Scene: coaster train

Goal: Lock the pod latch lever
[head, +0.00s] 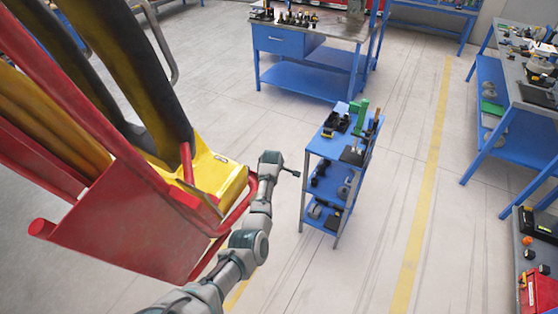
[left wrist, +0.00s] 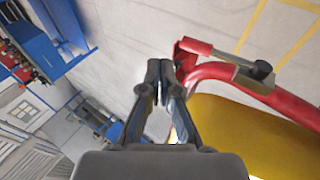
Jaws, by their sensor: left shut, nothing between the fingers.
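The pod (head: 130,215) fills the left of the head view, with red panels, dark padded restraints and a yellow part (head: 215,175). In the left wrist view, a red cylindrical handle (left wrist: 194,46) joins a flat grey plate with a dark round end (left wrist: 262,69), beside a bent red tube (left wrist: 225,72). This looks like the latch lever; whether it is locked I cannot tell. My left gripper (head: 294,173) is right of the pod's yellow part. Its fingers (left wrist: 160,68) are shut and empty, left of the red handle and apart from it. My right gripper is not in view.
A blue cart (head: 338,150) with tools stands right of my left gripper. A blue workbench (head: 310,40) is at the back and another bench (head: 515,90) on the right. Open floor (head: 420,130) with a yellow line lies between.

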